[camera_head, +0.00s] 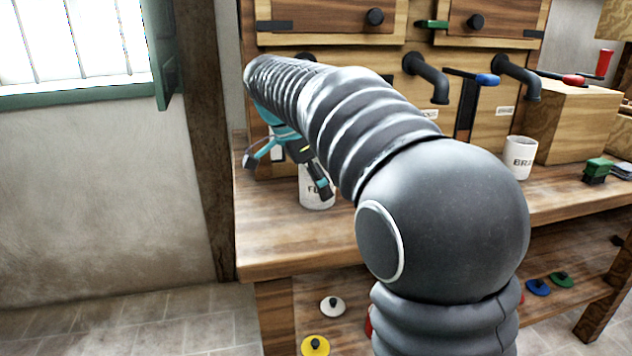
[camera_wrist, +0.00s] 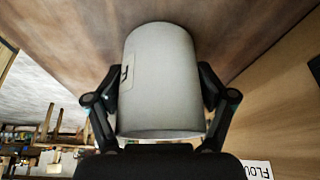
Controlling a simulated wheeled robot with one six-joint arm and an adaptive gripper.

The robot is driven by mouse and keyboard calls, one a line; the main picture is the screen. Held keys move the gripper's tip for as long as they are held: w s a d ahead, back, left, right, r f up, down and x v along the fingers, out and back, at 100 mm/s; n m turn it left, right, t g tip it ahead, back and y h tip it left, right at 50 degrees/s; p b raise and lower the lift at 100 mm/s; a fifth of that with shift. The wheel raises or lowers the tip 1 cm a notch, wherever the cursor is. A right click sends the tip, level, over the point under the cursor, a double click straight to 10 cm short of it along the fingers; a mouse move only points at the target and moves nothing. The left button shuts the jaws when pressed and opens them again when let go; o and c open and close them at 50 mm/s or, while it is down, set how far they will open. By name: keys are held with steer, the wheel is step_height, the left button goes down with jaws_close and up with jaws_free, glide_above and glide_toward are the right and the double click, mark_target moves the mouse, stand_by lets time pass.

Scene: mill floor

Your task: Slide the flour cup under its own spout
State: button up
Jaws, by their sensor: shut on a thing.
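The flour cup (camera_head: 316,196) is a white cup with dark lettering starting "FL". It stands on the wooden bench near its left end, partly covered by my arm. In the wrist view the cup (camera_wrist: 160,85) fills the space between the two fingers of my gripper (camera_wrist: 158,92), which is shut on its sides. In the head view my gripper (camera_head: 318,180) reaches the cup from above left. A white label reading "FLOU" (camera_wrist: 257,169) shows on the wooden panel at lower right of the wrist view. My arm hides much of the panel behind the cup, and I cannot make out the flour spout's mouth.
Two dark bent spouts (camera_head: 432,80) and (camera_head: 520,78) come out of the panel further right. A white cup marked "BRA" (camera_head: 520,160) stands below the right one. Bench space left of the flour cup is clear.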

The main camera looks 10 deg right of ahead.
steer(key=o, duration=1)
steer(key=shift+f, duration=0.25)
steer(key=shift+c, duration=0.2)
steer(key=shift+o, duration=1.2)
steer(key=shift+d, duration=0.25)
steer(key=shift+r, duration=0.1)
steer(key=shift+a+r, duration=0.25)
steer(key=shift+r, duration=0.2)
steer(key=a, duration=0.4)
steer(key=s+a, duration=0.1)
steer(key=a, duration=0.7)
steer(key=shift+s, duration=0.25)
